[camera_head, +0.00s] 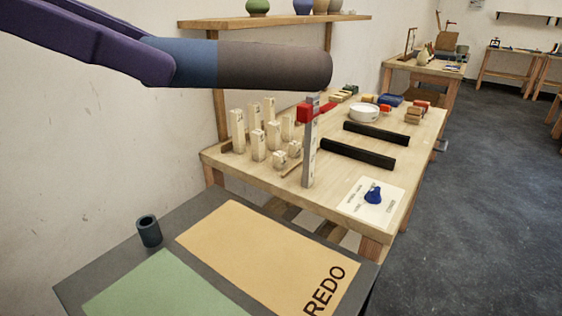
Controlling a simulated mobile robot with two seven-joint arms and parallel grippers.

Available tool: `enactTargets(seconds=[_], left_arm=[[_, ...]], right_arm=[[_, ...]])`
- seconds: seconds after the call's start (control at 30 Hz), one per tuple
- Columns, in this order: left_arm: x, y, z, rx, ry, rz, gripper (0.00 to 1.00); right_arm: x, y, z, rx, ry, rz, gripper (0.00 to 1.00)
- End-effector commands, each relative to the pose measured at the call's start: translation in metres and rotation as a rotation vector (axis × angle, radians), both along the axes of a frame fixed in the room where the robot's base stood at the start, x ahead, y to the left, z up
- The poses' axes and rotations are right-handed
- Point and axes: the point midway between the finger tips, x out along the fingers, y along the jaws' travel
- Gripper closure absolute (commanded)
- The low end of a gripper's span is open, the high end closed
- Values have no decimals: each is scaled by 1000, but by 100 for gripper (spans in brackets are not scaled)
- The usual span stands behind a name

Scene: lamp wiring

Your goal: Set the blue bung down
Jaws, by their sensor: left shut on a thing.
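My left arm (205,62) comes in from the upper left, purple, then blue and brown, and ends high in front of the table. No jaws show on it, and anything they hold is hidden from this view. A small dark-blue hollow cylinder (149,233) stands upright on the dark near table, apart from any gripper. A small blue knob-like piece (373,195) sits on a printed white card (352,204) on the wooden table. I cannot tell whether either is the blue bung. My right gripper is not in view.
The near table (82,284) bears a green mat (165,290) and a tan mat (255,252) lettered REDO; both are bare. On the wooden table stand pale numbered blocks (257,145), a grey upright post (309,160) with a red part, two black bars (358,154) and a white bowl (363,113).

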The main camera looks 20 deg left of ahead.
Motion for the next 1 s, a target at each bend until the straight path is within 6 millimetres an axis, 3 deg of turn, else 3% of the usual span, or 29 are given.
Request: enactTargets(seconds=[0.27, 0.57, 0.83, 1.0], left_arm=[[14, -26, -21, 161, 63, -208, 100], [28, -58, -60, 548, 90, -653, 100], [35, -71, -87, 845, -14, -980, 100], [40, -75, -109, 1059, -168, -1207, 100]], right_arm=[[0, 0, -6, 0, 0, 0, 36], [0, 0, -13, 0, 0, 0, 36], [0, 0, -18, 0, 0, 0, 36], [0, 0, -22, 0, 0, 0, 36]])
